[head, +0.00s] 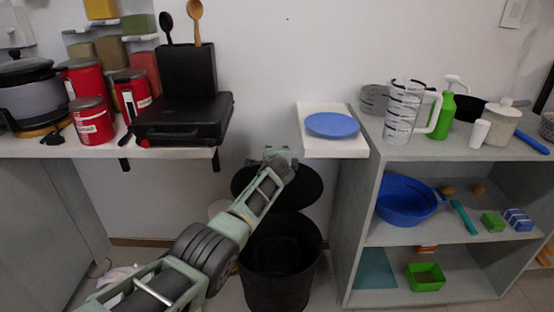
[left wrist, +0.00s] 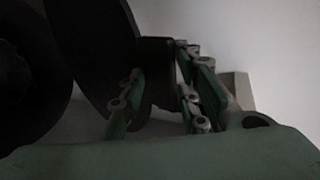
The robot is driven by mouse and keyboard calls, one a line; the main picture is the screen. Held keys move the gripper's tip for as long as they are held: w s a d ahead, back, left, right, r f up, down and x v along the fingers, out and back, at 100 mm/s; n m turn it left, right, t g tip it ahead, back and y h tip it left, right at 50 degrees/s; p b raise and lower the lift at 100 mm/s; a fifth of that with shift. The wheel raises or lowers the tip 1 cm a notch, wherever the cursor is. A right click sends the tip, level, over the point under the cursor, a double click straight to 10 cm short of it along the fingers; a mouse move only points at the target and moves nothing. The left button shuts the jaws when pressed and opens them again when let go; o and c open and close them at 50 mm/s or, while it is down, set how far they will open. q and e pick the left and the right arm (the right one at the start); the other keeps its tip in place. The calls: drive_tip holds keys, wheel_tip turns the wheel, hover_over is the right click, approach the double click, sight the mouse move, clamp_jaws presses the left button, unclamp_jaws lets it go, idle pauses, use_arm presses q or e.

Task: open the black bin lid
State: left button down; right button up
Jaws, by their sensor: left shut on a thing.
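The black bin (head: 281,268) stands on the floor between the counter and the shelf unit, its dark inside showing from above. Its round black lid (head: 305,190) is raised and tilted up at the back of the bin, partly hidden by my left arm. My left gripper (head: 280,152) is at the top of the lid. In the left wrist view, the gripper's fingers (left wrist: 157,100) are closed around a black tab (left wrist: 156,58) on the lid (left wrist: 92,45). The dark round shape at the left there looks like the bin (left wrist: 28,90). My right gripper is not in view.
A counter on the left holds red cans (head: 92,121) and a black grill (head: 184,119). On the right, a blue plate (head: 332,125) lies on a white board beside the grey shelf unit (head: 430,153). A white wall is close behind the bin.

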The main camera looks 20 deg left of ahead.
use_arm(q)
drive_tip(key=shift+a+f, duration=0.1)
drive_tip(key=shift+f, duration=0.05)
drive_tip(key=c, duration=1.8)
unclamp_jaws()
drive_tip(key=shift+f, duration=0.15)
drive_tip(key=shift+c, duration=0.2)
drive_tip(key=shift+s, duration=0.15)
drive_tip(key=v, duration=1.2)
drive_tip(key=shift+r, duration=0.2)
